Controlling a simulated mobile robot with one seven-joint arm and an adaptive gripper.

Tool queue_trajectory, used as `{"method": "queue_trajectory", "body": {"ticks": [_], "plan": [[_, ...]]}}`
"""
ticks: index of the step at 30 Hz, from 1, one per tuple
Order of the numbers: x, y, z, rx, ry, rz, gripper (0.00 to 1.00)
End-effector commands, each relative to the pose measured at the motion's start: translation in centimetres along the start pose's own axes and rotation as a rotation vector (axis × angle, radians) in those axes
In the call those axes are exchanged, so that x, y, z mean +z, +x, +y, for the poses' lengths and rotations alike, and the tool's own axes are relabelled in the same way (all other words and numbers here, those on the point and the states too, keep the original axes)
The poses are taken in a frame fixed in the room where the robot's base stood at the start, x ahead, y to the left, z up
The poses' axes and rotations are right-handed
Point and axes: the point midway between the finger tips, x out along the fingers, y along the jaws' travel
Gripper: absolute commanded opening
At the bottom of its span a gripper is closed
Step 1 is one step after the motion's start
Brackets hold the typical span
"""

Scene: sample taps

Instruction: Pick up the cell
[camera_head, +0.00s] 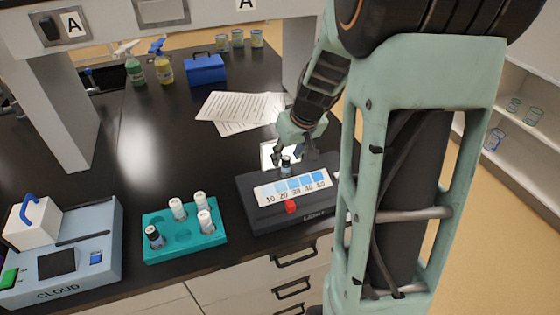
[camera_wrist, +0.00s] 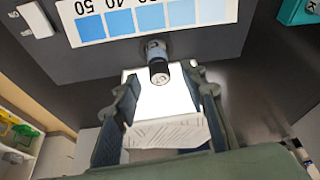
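The cell (camera_head: 286,167) is a small vial with a dark cap, standing at the back of the dark LIGHT device (camera_head: 262,218), behind its blue shade scale (camera_head: 292,188). In the wrist view the cell (camera_wrist: 158,62) shows its black cap and pale blue body near the scale's edge. My gripper (camera_head: 285,150) is just above and behind the cell. In the wrist view my gripper (camera_wrist: 162,78) is open, one fingertip on each side of the cap, with visible gaps. I cannot tell how deep the fingers reach around it.
A teal rack (camera_head: 185,255) with several vials stands to the left, one dark-capped. The CLOUD device (camera_head: 100,262) is further left. A lit white panel (camera_wrist: 165,105) lies behind the cell. Papers (camera_head: 240,112) and a blue box (camera_head: 206,70) are further back.

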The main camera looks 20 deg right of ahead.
Motion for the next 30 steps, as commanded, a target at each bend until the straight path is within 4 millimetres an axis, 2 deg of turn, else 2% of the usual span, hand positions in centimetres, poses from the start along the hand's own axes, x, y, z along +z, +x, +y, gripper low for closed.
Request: {"method": "queue_trajectory", "body": {"ticks": [3, 6, 14, 24, 30], "plan": [[0.0, 1.4, 0.0, -0.002, 0.000, -0.002, 0.39], [0.0, 2.0, 0.0, 0.000, 0.000, 0.000, 0.39], [0.0, 2.1, 0.0, 0.000, 0.000, 0.001, 0.39], [0.0, 2.1, 0.0, 0.000, 0.000, 0.001, 0.03], [0.0, 2.0, 0.0, 0.000, 0.000, 0.001, 0.00]]}}
